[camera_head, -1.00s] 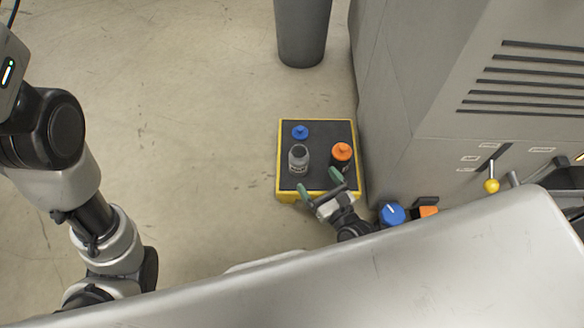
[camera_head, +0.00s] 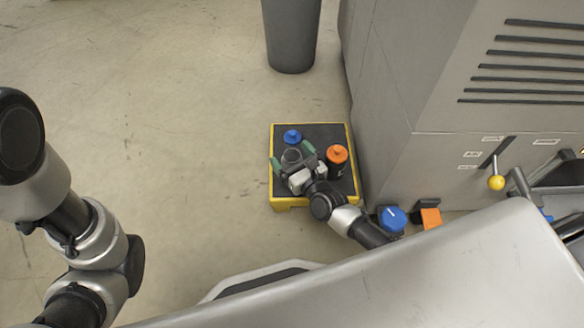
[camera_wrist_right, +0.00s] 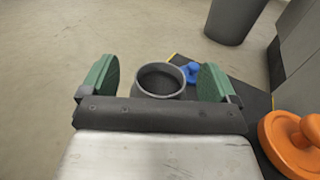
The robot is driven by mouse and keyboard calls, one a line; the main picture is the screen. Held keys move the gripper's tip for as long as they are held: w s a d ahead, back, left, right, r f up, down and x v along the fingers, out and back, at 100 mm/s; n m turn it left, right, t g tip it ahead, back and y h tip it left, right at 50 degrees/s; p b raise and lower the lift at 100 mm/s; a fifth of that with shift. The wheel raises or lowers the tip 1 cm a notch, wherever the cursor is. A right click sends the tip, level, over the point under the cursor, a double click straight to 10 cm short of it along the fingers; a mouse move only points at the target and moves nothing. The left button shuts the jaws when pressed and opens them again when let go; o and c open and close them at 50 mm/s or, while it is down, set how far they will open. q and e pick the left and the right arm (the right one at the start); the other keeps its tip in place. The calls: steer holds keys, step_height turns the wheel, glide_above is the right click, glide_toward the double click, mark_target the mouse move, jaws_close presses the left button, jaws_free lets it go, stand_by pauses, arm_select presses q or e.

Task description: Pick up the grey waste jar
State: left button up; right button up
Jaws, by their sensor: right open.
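The grey waste jar (camera_head: 291,155) stands on a black-topped, yellow-edged step (camera_head: 350,160), partly hidden by my right gripper in the head view. In the right wrist view the jar's round open mouth (camera_wrist_right: 160,80) shows between the two green finger pads. My right gripper (camera_head: 292,157) is open, with one finger on each side of the jar; I see a gap at both sides and cannot tell how deep the fingers reach. My left arm (camera_head: 85,235) comes in at the left; its gripper is out of view.
An orange-capped bottle (camera_head: 337,156) stands close to the right of my right gripper. A blue-capped item (camera_head: 291,138) is just behind the jar. A grey bin (camera_head: 291,35) stands at the back. A large grey machine (camera_head: 400,100) borders the step at right. Floor at left is clear.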

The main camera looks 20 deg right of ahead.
steer(key=c, duration=1.1)
